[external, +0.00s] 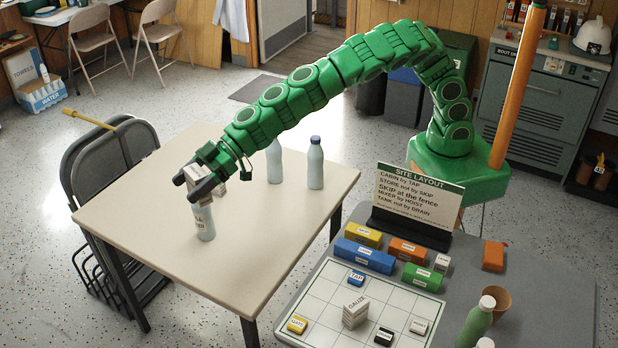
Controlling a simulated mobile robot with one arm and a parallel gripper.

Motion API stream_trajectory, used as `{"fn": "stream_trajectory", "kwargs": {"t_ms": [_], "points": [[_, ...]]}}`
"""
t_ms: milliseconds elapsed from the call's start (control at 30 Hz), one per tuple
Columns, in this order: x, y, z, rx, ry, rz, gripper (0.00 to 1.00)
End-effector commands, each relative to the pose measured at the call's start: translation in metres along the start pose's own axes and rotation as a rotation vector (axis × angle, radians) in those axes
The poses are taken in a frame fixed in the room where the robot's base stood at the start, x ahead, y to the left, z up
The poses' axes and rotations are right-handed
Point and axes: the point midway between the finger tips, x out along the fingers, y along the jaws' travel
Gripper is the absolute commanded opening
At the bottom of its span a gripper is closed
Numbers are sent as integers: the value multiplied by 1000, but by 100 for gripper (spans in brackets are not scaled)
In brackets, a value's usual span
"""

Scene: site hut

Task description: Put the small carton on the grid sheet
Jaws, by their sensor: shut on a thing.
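My gripper (196,187) is over the near left part of the beige table. Its dark fingers are shut on a small pale carton (193,173), which they partly hide. A pale labelled container (204,224) stands on the table just under the gripper; its top is hidden, and I cannot tell whether the carton touches it. The white grid sheet (314,293) lies on the grey table at the lower right. A pale block marked GAUZE (356,312) stands on the sheet, with small labelled yellow, blue, black and white pieces around it.
Two pale bottles (315,165) stand on the beige table (150,205). Blue, yellow, orange and green blocks (364,256) line the sheet's far edge, before the SITE LAYOUT sign (418,193). A green bottle (476,325) and brown cup (497,300) stand to the right. Folded chairs (95,165) lean at the left.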

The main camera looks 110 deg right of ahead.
Motion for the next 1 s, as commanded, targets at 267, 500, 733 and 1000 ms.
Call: {"fn": "stream_trajectory", "kwargs": {"t_ms": [267,500,733,1000], "points": [[-5,-86,6,41,1,103,40],[-18,-135,15,70,0,173,40],[-37,-180,26,99,1,240,40],[-66,-228,43,135,0,322,40]]}}
